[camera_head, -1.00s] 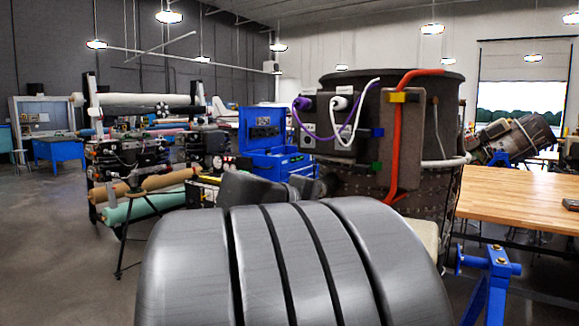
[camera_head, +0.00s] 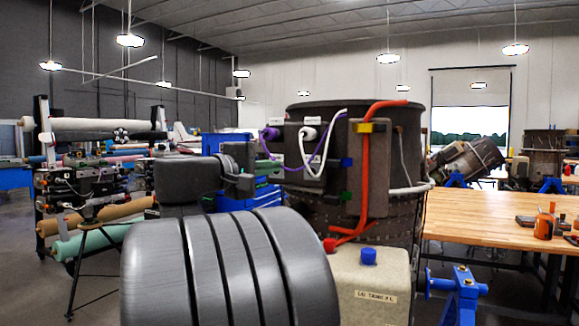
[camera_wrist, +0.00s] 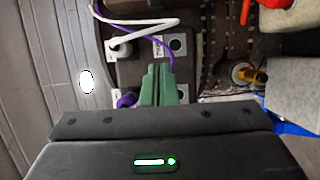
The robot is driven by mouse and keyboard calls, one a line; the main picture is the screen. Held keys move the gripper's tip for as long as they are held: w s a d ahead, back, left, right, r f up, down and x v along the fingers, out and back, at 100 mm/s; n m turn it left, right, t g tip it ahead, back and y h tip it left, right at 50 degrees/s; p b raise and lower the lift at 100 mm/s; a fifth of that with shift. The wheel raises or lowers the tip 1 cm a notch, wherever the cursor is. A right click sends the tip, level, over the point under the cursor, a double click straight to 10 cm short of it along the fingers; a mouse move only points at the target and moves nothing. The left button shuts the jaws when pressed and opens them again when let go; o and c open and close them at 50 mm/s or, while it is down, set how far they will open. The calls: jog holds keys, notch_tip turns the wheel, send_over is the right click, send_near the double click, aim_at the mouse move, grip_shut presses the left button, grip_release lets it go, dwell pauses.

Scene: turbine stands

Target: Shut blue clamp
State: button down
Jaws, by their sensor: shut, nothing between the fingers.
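The blue clamp (camera_head: 346,162) is a small block at the left edge of the upright brown panel (camera_head: 371,180) on the dark drum (camera_head: 405,125). Whether it is open or shut is too small to tell. A yellow clamp (camera_head: 372,128) sits above it and a green clamp (camera_head: 346,197) below. My gripper (camera_head: 276,167) points right, in front of the socket box, left of the blue clamp and apart from it in the picture. Its green fingers (camera_wrist: 160,84) are together and empty in the wrist view. I cannot make out the blue clamp there.
The socket box (camera_head: 310,145) bears a purple plug (camera_head: 271,133), a white plug (camera_head: 308,133) and looping cables near my fingers. A red hose (camera_head: 366,180) runs down the panel. A beige canister (camera_head: 369,285) stands below. A wooden table (camera_head: 480,215) is at right.

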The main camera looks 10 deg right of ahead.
aim_at(337, 163)
jog(key=w+d+p, duration=0.3)
jog(key=d, duration=0.7)
jog(key=shift+d, duration=0.2)
jog(key=shift+s+f+b, duration=0.1)
jog(key=shift+b, duration=0.2)
